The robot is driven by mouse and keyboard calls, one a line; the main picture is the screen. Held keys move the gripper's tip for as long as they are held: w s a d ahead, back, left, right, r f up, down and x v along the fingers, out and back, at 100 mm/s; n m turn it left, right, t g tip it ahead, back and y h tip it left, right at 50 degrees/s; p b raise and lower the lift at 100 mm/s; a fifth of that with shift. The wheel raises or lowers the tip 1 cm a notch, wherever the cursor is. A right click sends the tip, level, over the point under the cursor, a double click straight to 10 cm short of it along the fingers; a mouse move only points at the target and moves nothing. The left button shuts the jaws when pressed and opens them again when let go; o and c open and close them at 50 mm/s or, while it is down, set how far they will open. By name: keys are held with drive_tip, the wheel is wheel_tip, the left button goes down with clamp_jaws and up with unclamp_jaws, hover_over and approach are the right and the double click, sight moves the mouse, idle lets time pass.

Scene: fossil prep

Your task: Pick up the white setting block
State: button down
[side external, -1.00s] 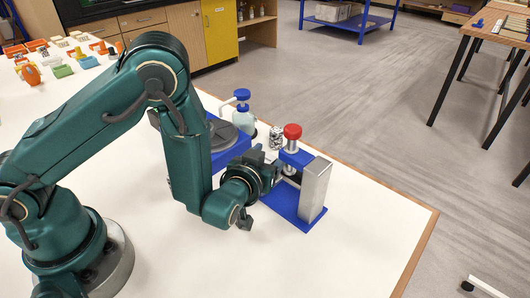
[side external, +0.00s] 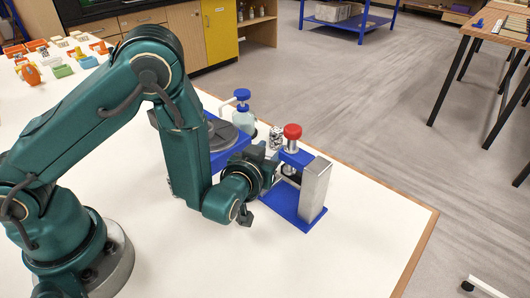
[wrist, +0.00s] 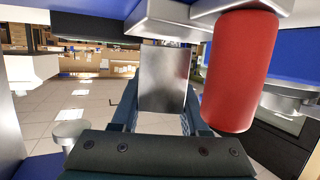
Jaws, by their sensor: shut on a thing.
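My gripper (side external: 272,176) reaches sideways into the blue-based press (side external: 296,208), low between its red knob (side external: 292,131) and its base. The white setting block (side external: 291,183) shows only as a small pale piece beside the fingertips; the gripper and press hide most of it. In the wrist view my gripper (wrist: 160,103) has its fingers close around a pale piece, its outline hard to make out. A grey metal face (wrist: 165,65) stands beyond the fingers, and the red knob (wrist: 240,70) is close on the right.
The press's silver column (side external: 315,190) stands just right of the gripper. A blue-topped bottle (side external: 243,115), a patterned can (side external: 276,138) and a blue stand with a dark round top (side external: 222,136) are behind. The front of the white table (side external: 330,265) is clear.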

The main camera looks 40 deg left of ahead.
drive_tip(key=a, duration=0.4)
drive_tip(key=shift+a+r, duration=0.15)
drive_tip(key=shift+r, duration=0.05)
drive_tip(key=s+d+r, duration=0.1)
drive_tip(key=d+r, duration=0.1)
drive_tip(key=r, duration=0.5)
drive_tip(key=s+d+r, duration=0.1)
drive_tip(key=d+r, duration=0.2)
drive_tip(key=r, duration=0.5)
drive_tip(key=s+a+n+g+y, duration=0.5)
drive_tip(key=s+a+n+y, duration=0.1)
drive_tip(key=s+a, duration=0.15)
drive_tip(key=w+d+f+m+t+h, duration=0.1)
drive_tip(key=w+d+m+t+h, duration=0.1)
drive_tip(key=w+m+t+h, duration=0.3)
drive_tip(key=shift+w+d+m+h, duration=0.4)
drive_tip(key=shift+w+h, duration=0.1)
drive_tip(key=shift+w, duration=1.75)
drive_tip(key=shift+f, duration=0.1)
